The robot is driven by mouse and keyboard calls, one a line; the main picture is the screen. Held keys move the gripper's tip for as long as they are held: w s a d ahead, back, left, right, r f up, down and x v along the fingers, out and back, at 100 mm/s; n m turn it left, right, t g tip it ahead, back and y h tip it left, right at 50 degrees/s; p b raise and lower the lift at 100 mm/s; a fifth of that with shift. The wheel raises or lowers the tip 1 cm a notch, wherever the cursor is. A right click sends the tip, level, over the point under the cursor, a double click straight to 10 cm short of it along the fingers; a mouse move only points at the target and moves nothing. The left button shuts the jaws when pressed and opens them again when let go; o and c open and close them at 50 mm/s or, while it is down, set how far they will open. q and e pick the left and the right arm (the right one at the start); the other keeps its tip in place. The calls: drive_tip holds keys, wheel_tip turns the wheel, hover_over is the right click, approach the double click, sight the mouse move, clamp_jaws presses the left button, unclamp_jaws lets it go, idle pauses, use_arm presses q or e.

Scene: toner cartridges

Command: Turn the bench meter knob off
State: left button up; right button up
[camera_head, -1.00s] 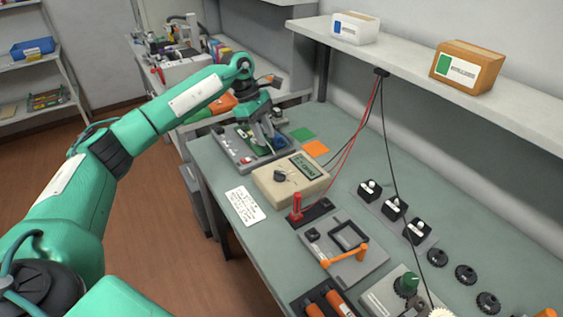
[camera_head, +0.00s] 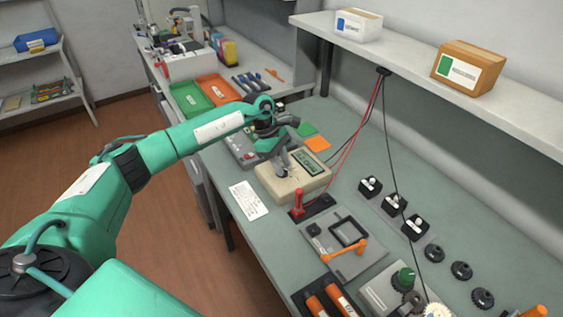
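The bench meter (camera_head: 297,189) is a beige box with a small grey-green display, lying on the green bench top (camera_head: 262,238). My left gripper (camera_head: 284,173) points down over the left part of the meter's face, where the dark knob sits. The gripper covers most of the knob, so its setting is hidden. I cannot tell whether the fingers touch the knob or how far apart they are. My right gripper is not in this view.
A red probe (camera_head: 297,203) stands upright in a dark holder beside the meter. A white card (camera_head: 248,200) lies at its left. A grey fixture with an orange lever (camera_head: 345,256) is nearer. Red and black cables hang from the shelf (camera_head: 420,65). Green and orange trays (camera_head: 214,91) stand behind.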

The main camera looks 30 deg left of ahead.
use_arm(q)
clamp_jaws()
